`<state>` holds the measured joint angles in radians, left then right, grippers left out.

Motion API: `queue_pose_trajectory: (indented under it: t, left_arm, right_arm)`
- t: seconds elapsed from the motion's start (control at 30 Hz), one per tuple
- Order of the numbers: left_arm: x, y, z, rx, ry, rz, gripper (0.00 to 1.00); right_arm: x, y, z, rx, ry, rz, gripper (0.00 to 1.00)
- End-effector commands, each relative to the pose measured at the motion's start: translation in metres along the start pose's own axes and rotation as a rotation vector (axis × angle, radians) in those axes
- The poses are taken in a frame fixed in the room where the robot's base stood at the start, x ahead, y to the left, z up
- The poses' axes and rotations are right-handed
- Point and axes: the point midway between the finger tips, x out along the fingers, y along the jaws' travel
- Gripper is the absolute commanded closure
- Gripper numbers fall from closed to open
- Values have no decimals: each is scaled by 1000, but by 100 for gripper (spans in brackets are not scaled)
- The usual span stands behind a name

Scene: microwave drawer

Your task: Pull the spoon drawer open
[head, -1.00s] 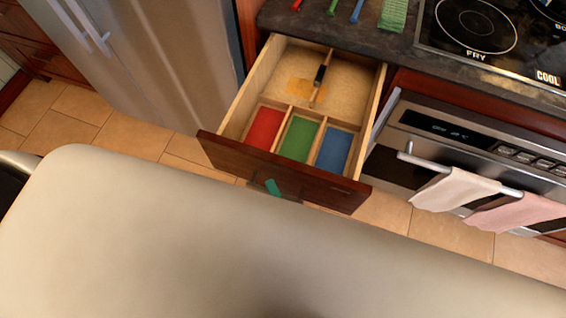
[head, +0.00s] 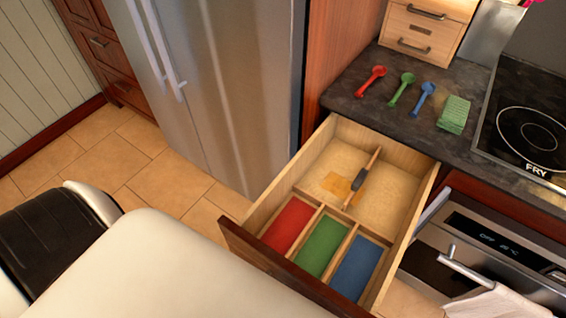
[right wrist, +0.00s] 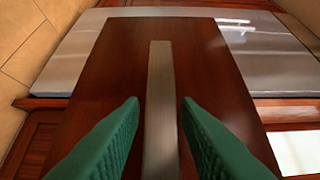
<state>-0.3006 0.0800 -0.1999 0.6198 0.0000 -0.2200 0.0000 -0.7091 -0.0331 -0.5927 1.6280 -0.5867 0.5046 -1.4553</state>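The spoon drawer (head: 268,270) stands pulled out from under the counter. Red (head: 288,226), green (head: 322,246) and blue (head: 357,268) compartments line its front part. A dark-and-wood brush-like object (head: 360,180) lies on the divider behind them, beside an orange patch. In the right wrist view, my right gripper's (right wrist: 160,102) green fingers stand open on either side of a metal bar handle (right wrist: 160,85) on a dark wood front (right wrist: 110,75). A gap shows between each fingertip and the bar. Neither gripper shows in the head view.
Red (head: 371,80), green (head: 401,88) and blue (head: 423,102) spoons and a green sponge (head: 454,114) lie on the dark counter (head: 350,105). A fridge (head: 225,80) stands left of the drawer, an oven (head: 490,245) right. Tiled floor (head: 110,160) is clear at left.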

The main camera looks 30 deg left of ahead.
Motion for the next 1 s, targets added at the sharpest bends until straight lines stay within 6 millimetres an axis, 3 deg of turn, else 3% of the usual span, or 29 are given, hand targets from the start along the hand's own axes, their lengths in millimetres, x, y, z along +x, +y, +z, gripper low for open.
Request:
queue_pose_trajectory:
  t: [0.43,0.8,1.0]
  left_arm:
    - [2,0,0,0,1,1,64]
    - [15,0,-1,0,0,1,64]
    - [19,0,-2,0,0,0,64]
  right_arm:
    - [-8,1,0,1,-1,0,62]
    - [-82,2,1,2,-1,3,62]
    - [-111,1,0,1,-1,1,62]
